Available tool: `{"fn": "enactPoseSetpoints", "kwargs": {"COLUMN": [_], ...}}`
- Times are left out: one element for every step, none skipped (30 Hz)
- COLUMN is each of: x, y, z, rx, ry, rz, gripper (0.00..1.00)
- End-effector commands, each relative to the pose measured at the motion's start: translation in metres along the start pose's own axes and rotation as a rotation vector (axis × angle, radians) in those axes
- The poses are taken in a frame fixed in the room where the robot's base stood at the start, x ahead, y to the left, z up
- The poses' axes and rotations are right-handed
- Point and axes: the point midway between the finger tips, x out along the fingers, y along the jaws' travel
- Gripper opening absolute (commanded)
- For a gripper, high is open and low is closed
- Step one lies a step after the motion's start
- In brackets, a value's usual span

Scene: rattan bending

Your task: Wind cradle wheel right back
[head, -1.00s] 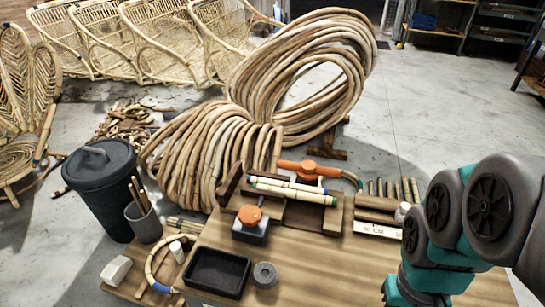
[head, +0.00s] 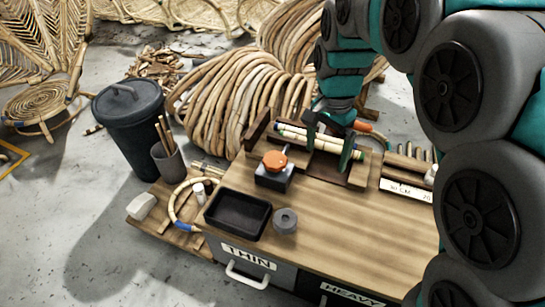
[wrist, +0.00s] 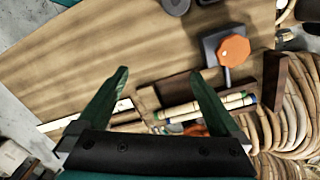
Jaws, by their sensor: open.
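An orange wheel (head: 275,160) sits on a small grey block (head: 272,180) at the front left of the wooden cradle (head: 357,176). The wrist view shows the wheel (wrist: 234,50) right of my fingers, with a small light pin or mark at its edge. Pale rods with blue and green end bands (head: 296,137) lie in the cradle; they also show in the wrist view (wrist: 205,106). My gripper (head: 328,155) is open and empty above the cradle, right of the wheel and apart from it. In the wrist view its green fingers (wrist: 158,73) are spread wide. They partly hide the cradle and rods.
A black tray (head: 238,214) and a grey ring (head: 285,221) lie in front of the wheel. Big rattan coils (head: 228,115) stand behind the bench. A dark bin (head: 136,125) and a cup of sticks (head: 167,160) stand left. The bench top (head: 340,225) is clear at front right.

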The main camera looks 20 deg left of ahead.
Motion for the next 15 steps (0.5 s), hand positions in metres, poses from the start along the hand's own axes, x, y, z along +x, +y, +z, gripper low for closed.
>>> {"fn": "enactPoseSetpoints", "kwargs": {"x": [0.007, 0.009, 0.012, 0.015, 0.017, 0.021, 0.023, 0.025, 0.028, 0.030, 0.032, 0.034, 0.035, 0.036, 0.037], "y": [-0.020, -0.032, -0.047, -0.058, -0.068, -0.083, -0.093, -0.101, -0.112, -0.119, -0.126, -0.134, -0.139, -0.142, -0.146], "z": [0.001, 0.002, 0.003, 0.004, 0.006, 0.008, 0.010, 0.012, 0.015, 0.017, 0.019, 0.021, 0.022, 0.024, 0.025], "rx": [0.016, 0.031, 0.052, 0.067, 0.082, 0.102, 0.114, 0.127, 0.143, 0.154, 0.164, 0.174, 0.182, 0.187, 0.194], "ry": [0.003, 0.006, 0.008, 0.010, 0.011, 0.013, 0.015, 0.016, 0.017, 0.017, 0.018, 0.018, 0.019, 0.019, 0.019], "rz": [-0.002, -0.006, -0.010, -0.012, -0.016, -0.020, -0.023, -0.026, -0.029, -0.032, -0.034, -0.037, -0.039, -0.041, -0.042], "gripper": [1.00, 1.00, 1.00, 1.00, 1.00, 1.00, 1.00, 1.00, 1.00, 1.00, 1.00, 1.00, 1.00, 1.00, 1.00]}}
